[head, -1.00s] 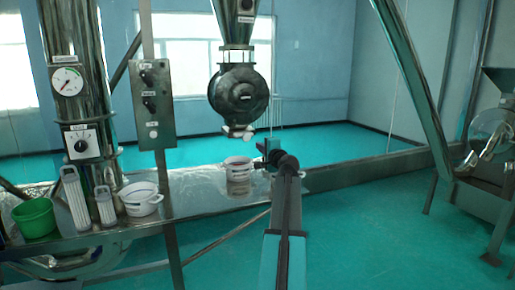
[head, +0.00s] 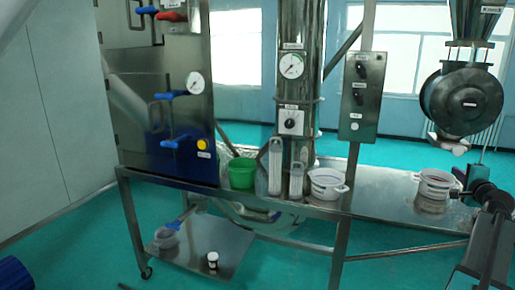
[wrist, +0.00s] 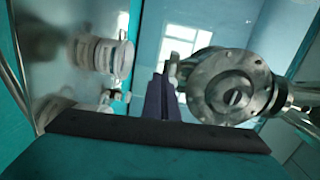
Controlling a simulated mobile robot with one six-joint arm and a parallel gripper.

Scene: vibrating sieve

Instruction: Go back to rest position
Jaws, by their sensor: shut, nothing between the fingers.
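My arm reaches in from the lower right of the head view. My gripper (head: 466,174) is at the right edge, over the metal bench (head: 385,195), beside a white lidded pot (head: 434,185). Part of the gripper is cut into by the arm behind it. In the wrist view my gripper (wrist: 161,92) shows as dark fingers close together with nothing held. There, the round metal valve (wrist: 232,88) is to the right of the fingers and the white pot (wrist: 105,56) is to the left. The valve also shows in the head view (head: 462,104).
A green bucket (head: 242,172), two clear cylinders (head: 275,168) and another white pot (head: 327,184) stand on the bench. A cabinet with gauge and valves (head: 150,100) is at left. A low shelf (head: 225,245) holds a small jar (head: 212,260). The foreground floor is mostly clear.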

